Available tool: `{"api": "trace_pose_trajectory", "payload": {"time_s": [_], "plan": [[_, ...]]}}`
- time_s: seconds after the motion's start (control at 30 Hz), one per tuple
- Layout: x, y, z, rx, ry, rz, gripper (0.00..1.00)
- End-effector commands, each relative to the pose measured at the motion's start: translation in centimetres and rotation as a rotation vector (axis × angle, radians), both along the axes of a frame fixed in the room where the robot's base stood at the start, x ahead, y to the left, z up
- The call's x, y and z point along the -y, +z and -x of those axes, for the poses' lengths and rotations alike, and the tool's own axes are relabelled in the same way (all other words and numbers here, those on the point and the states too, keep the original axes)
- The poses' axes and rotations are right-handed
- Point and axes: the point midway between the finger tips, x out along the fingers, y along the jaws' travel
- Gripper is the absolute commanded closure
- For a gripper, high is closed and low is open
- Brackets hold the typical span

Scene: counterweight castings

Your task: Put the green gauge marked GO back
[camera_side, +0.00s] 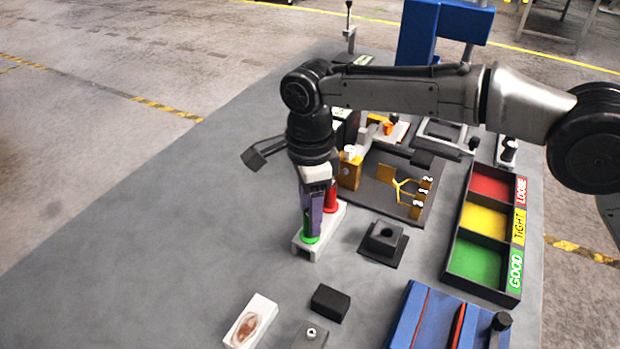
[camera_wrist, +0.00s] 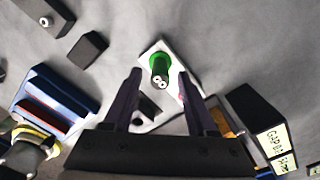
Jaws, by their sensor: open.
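The green gauge (camera_side: 309,239) stands upright in one end of a white block (camera_side: 304,251) in the side view, mostly hidden by my fingers. In the wrist view, its green body (camera_wrist: 159,62) shows between the fingertips, with a pale marking on its end too small to read surely. My gripper (camera_side: 313,230) points down at the gauge, open, with a finger on either side of it in the wrist view (camera_wrist: 159,75); gaps show beside the gauge. A red gauge (camera_side: 331,196) stands at the other end of the white block.
A black block with a hole (camera_side: 384,237) stands right of the white block. Beyond it is a tray (camera_side: 448,236) with red, yellow and green compartments. A blue fixture (camera_side: 412,308) and small blocks (camera_side: 330,302) are at the front. The bench's left side is clear.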

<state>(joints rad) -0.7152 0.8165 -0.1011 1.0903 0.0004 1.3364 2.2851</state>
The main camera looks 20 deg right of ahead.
Motion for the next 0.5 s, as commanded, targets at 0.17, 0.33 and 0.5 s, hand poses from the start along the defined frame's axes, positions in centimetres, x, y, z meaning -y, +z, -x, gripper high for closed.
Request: {"api": "trace_pose_trajectory", "payload": {"time_s": [0.17,0.33,0.5], "plan": [[-0.1,4.1,-0.1,0.005,0.000,-0.004,0.43],[-0.1,7.0,-0.1,0.003,0.000,-0.003,0.43],[0.0,8.4,0.0,0.002,0.000,-0.002,0.43]]}}
